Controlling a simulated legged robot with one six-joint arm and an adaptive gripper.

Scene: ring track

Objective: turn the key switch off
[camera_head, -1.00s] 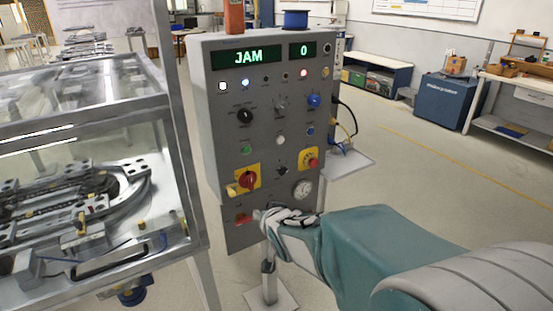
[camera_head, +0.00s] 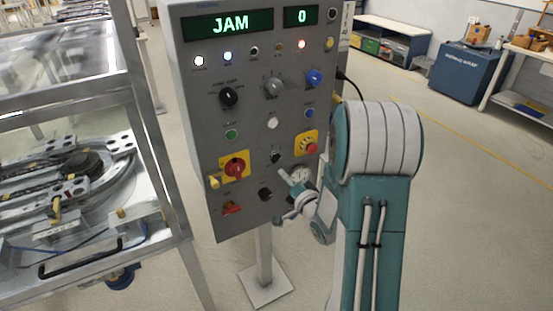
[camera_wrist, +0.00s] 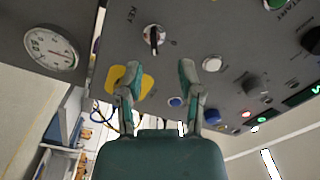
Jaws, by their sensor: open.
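The key switch (camera_wrist: 153,38) shows in the wrist view as a round metal collar with a black key bar, next to the label "KEY". The bar runs roughly up and down in that view. In the head view the key switch (camera_head: 275,157) is a small dark knob low on the grey control panel (camera_head: 205,128), left of the yellow-backed red button. My gripper (camera_wrist: 158,68) is open and empty, its two fingers spread below the key switch in the wrist picture. In the head view my gripper (camera_head: 282,196) is near the panel's lower right, below the key switch. Contact cannot be told.
A red button on yellow (camera_head: 307,145) and a pressure gauge (camera_wrist: 50,48) are close to the key switch. The panel display (camera_head: 228,24) reads "JAM". A glass-covered track machine (camera_head: 60,190) stands at left. Open floor lies at right.

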